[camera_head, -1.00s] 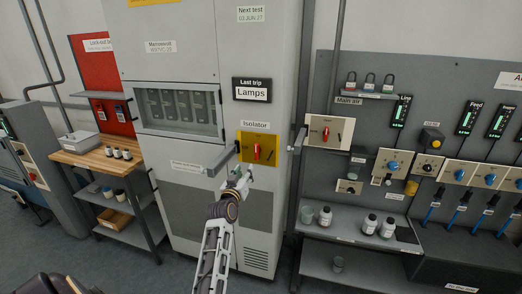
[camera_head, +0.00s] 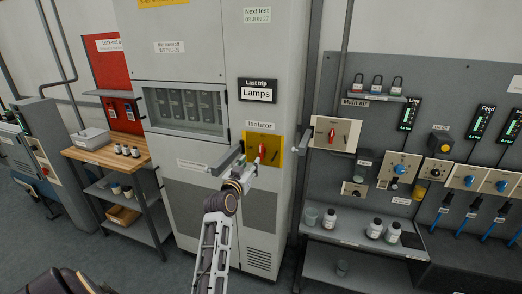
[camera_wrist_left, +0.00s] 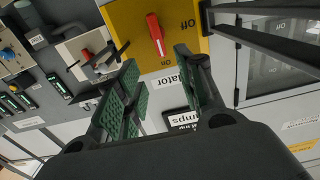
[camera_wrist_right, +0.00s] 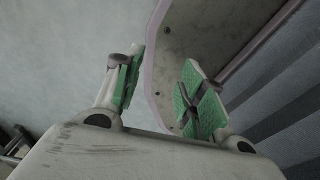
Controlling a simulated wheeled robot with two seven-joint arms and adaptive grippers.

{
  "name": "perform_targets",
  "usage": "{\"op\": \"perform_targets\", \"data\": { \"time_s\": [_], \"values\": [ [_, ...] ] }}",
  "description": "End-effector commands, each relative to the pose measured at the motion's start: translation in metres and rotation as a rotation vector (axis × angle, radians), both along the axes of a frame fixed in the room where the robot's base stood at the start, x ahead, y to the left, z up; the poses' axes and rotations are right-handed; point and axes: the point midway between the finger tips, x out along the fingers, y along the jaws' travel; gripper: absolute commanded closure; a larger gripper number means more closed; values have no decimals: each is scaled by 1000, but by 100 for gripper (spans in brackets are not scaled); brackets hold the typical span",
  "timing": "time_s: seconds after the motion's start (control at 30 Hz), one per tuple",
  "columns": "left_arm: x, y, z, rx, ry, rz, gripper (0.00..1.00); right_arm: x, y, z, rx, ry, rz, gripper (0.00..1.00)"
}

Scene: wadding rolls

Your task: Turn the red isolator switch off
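The red isolator switch (camera_head: 262,150) sits on a yellow plate (camera_head: 275,161) on the grey cabinet, below the "Isolator" label. Its handle stands about upright in the head view. My left gripper (camera_head: 246,171) is just below and left of it. In the left wrist view the red handle (camera_wrist_left: 156,34) lies ahead of the open left fingers (camera_wrist_left: 157,62), with a gap between them. An "Off" marking shows on the plate beside the handle. My right gripper (camera_wrist_right: 165,65) is open and empty in the right wrist view, away from the switch; the head view does not show it.
A similar pale switch box (camera_head: 331,134) with a red handle is mounted to the right. A grey bar (camera_head: 225,161) juts out left of the yellow plate, near my left gripper. Bottles (camera_head: 375,228) stand on the right shelf. A wooden bench (camera_head: 100,156) is at left.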

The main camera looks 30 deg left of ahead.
Motion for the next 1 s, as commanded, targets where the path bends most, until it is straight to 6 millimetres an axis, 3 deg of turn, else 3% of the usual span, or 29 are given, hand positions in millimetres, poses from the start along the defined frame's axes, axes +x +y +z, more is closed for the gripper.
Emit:
{"op": "perform_targets", "data": {
  "time_s": [0.47,1.0],
  "values": [
    [5,1,0,-2,0,0,62,0,-13,-1,-14,0,4,60],
    [38,10,-1,-1,-1,1,62,1,-14,-10,-15,-2,2,60]
  ]
}}
